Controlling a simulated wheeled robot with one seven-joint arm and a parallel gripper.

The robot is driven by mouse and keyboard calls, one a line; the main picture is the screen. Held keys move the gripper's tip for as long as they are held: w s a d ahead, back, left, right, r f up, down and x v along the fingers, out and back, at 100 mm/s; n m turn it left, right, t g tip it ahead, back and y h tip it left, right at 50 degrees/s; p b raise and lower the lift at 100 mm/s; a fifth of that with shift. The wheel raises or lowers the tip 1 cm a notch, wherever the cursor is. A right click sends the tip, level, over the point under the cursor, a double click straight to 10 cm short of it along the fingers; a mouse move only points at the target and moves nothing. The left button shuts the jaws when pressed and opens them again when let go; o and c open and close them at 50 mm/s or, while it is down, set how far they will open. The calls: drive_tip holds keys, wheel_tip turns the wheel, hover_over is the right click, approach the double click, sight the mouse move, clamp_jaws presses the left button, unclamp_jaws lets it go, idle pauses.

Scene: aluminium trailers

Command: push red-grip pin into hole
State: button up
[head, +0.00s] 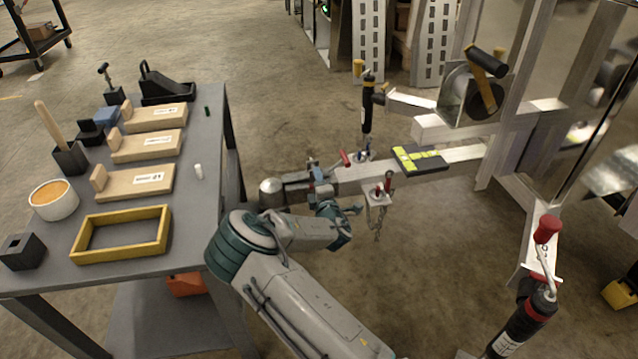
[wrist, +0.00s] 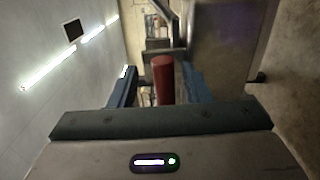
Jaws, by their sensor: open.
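My gripper (head: 344,208) is open beside the trailer's drawbar, below the coupler. In the wrist view my two blue fingers (wrist: 158,88) stand apart. A red cylindrical grip (wrist: 163,75) shows between them, with gaps at its sides; I cannot tell how deep it sits. In the head view small red parts, likely the red-grip pin (head: 388,180), stand on a small plate with a chain, right of my gripper. A red lever handle (head: 345,158) sits above on the coupler (head: 318,175). The hole is not clearly visible. A grey metal beam (wrist: 215,50) lies close beside the grip in the wrist view.
A grey table (head: 200,215) at left holds a yellow frame (head: 80,245), wooden blocks (head: 140,180) and a cup. The drawbar (head: 360,182) carries a black and yellow pad (head: 420,160) and an upright jack (head: 367,105). A second jack (head: 525,320) stands at lower right.

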drive_tip(key=shift+s, duration=0.1)
drive_tip(key=p+v, duration=0.3)
drive_tip(key=v, duration=1)
drive_tip(key=shift+s+p, duration=0.25)
drive_tip(key=shift+p, duration=0.1)
drive_tip(key=shift+d+r, duration=0.1)
